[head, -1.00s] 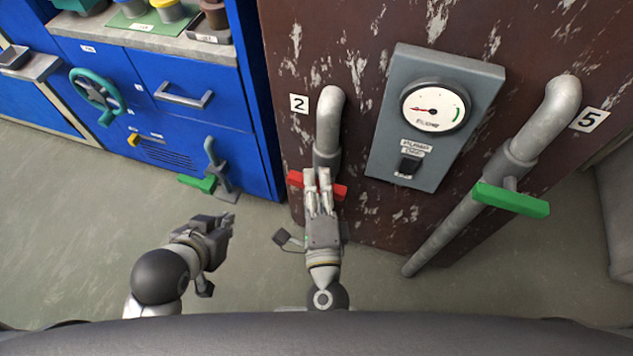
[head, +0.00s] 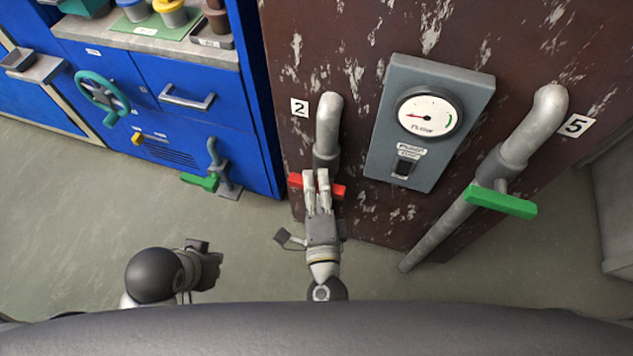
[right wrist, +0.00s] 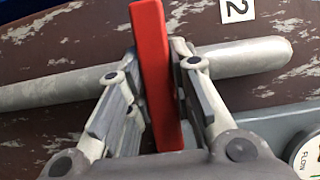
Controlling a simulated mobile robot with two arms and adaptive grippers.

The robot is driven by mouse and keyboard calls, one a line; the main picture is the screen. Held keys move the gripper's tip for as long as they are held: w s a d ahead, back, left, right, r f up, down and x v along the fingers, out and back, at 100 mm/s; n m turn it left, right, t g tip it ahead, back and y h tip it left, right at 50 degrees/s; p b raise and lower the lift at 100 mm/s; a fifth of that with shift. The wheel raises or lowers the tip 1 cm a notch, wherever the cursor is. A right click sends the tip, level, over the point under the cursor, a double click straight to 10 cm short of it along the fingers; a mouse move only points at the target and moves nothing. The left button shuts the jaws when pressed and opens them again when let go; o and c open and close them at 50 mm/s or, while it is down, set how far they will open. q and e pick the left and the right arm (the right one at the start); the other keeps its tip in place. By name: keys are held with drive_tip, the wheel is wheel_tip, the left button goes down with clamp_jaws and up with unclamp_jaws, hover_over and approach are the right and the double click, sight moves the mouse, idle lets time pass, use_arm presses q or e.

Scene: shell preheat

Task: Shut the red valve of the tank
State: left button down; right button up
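The red valve handle (head: 340,191) is on the pipe (head: 328,125) marked 2, on the rusty brown tank (head: 380,30). The handle lies crosswise to the pipe. My right gripper (head: 316,176) is at the middle of the handle. In the right wrist view the red handle (right wrist: 151,35) stands between the fingers of my right gripper (right wrist: 155,75), which press close on both sides. Part of the valve body is hidden behind the fingers. My left gripper (head: 205,264) is low at the left, away from the tank; its finger opening cannot be made out.
A grey gauge panel (head: 380,160) with a switch is right of the red valve. A green handle (head: 501,201) is on the pipe marked 5. A blue cabinet (head: 220,130) with a teal wheel and another green handle stands left. Floor between is clear.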

drive_tip(key=o, duration=0.4)
drive_tip(key=s, duration=1.2)
drive_tip(key=shift+d, duration=0.45)
